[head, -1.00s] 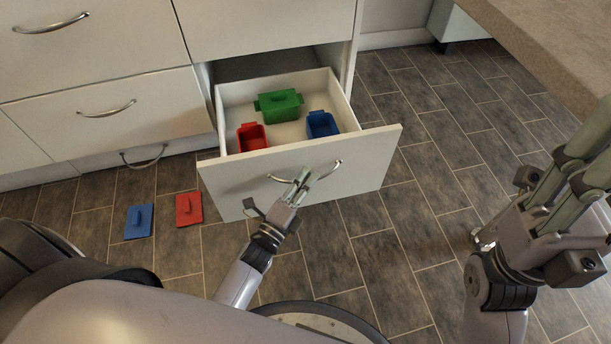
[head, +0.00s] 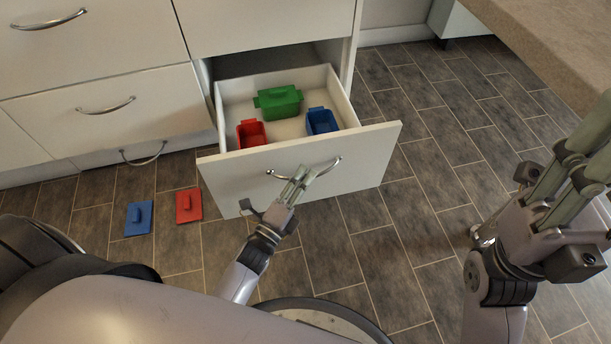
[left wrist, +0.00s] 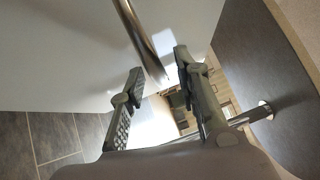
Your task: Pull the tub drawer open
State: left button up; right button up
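The drawer (head: 340,179) is pulled well out, and its white front carries a curved metal handle (head: 328,170). Inside are a green lidded tub (head: 278,102), an open red tub (head: 251,135) and an open blue tub (head: 321,122). My left gripper (head: 301,177) is at the handle, in front of the drawer front. In the left wrist view its two fingers (left wrist: 157,82) stand apart with the handle bar (left wrist: 140,38) running between them, not clamped. My right gripper (head: 580,152) is at the right, away from the drawer; its fingertips are not clear.
A blue lid (head: 138,219) and a red lid (head: 188,206) lie on the tiled floor left of the drawer. Closed cabinet drawers (head: 110,110) stand to the left. A countertop (head: 550,45) juts in at upper right. The floor right of the drawer is clear.

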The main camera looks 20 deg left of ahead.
pick_arm(q)
jog(key=v, duration=1)
jog(key=shift+s, duration=0.4)
jog(key=shift+a, duration=0.15)
